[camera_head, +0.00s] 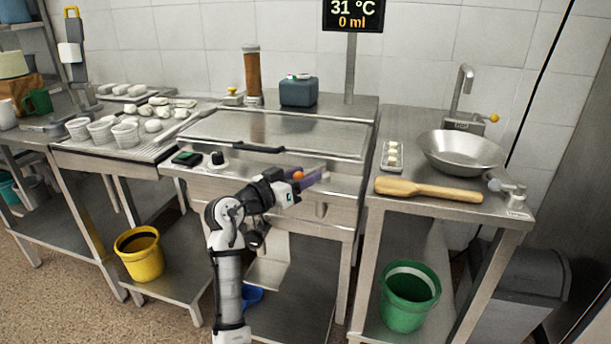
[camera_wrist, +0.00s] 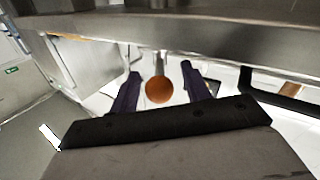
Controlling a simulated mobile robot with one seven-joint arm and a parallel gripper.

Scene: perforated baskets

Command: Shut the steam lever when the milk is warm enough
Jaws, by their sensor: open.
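An orange ball knob (camera_head: 298,175) shows at the front of the steel unit, beside my gripper (camera_head: 312,181). It looks like the end of the steam lever; the rest of the lever is hard to make out. In the wrist view the orange knob (camera_wrist: 159,90) sits between the two purple fingers of my gripper (camera_wrist: 160,70), which are open with a gap on both sides. I cannot tell whether either finger touches it. The display (camera_head: 353,15) above reads 31 °C and 0 ml. No milk is visible; the flat steel lid (camera_head: 280,133) covers the unit's top.
A black knob (camera_head: 217,159) and the lid's black handle (camera_head: 258,147) lie left of my gripper. A wooden paddle (camera_head: 428,190) and a steel basin (camera_head: 462,152) are on the right counter. A yellow bucket (camera_head: 140,262) and green bucket (camera_head: 408,312) stand below.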

